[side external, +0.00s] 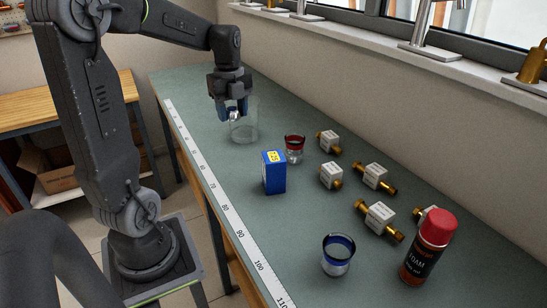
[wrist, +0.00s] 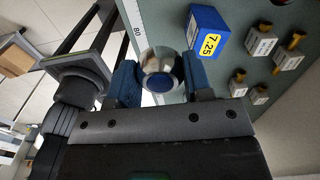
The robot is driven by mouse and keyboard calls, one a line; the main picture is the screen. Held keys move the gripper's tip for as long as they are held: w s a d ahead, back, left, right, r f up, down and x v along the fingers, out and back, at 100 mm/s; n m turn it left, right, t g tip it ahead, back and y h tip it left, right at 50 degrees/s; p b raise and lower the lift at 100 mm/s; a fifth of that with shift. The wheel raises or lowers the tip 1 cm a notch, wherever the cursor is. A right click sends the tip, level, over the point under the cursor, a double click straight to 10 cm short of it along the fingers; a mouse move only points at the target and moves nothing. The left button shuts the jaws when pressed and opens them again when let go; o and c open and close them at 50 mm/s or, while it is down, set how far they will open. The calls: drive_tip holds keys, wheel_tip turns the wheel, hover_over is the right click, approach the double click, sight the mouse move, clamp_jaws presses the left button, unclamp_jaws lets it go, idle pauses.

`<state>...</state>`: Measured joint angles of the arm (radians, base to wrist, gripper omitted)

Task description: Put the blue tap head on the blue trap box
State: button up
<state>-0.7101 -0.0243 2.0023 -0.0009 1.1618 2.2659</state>
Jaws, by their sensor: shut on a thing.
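The blue tap head is a round chrome knob with a blue centre, seen in the wrist view (wrist: 160,75) between the blue fingers of my gripper (wrist: 160,88). In the side view my gripper (side external: 232,110) is shut on the tap head (side external: 234,115), at the rim of a clear glass container (side external: 244,128). I cannot tell whether the tap head is inside the glass or in front of it. The blue trap box (side external: 273,173) stands upright on the bench with a yellow label, apart from my gripper. It also shows in the wrist view (wrist: 207,30).
A red-banded cup (side external: 294,149) stands close behind the box. A blue-banded cup (side external: 337,255) and a red-capped foam can (side external: 428,247) stand nearer the camera. Several brass fittings with white labels (side external: 371,177) lie to the right. A ruler strip (side external: 225,207) runs along the bench edge.

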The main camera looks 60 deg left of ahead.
drive_tip(key=shift+s+a+r, duration=0.15)
drive_tip(key=shift+a+r, duration=0.25)
drive_tip(key=shift+a, duration=0.1)
hover_over(274, 156)
wheel_tip(274, 156, down, 6)
drive_tip(key=shift+s+a+f, duration=0.1)
drive_tip(key=shift+s+f, duration=0.05)
drive_tip(key=shift+f, duration=2.2)
drive_tip(key=shift+f, duration=0.1)
drive_tip(key=o, duration=0.9)
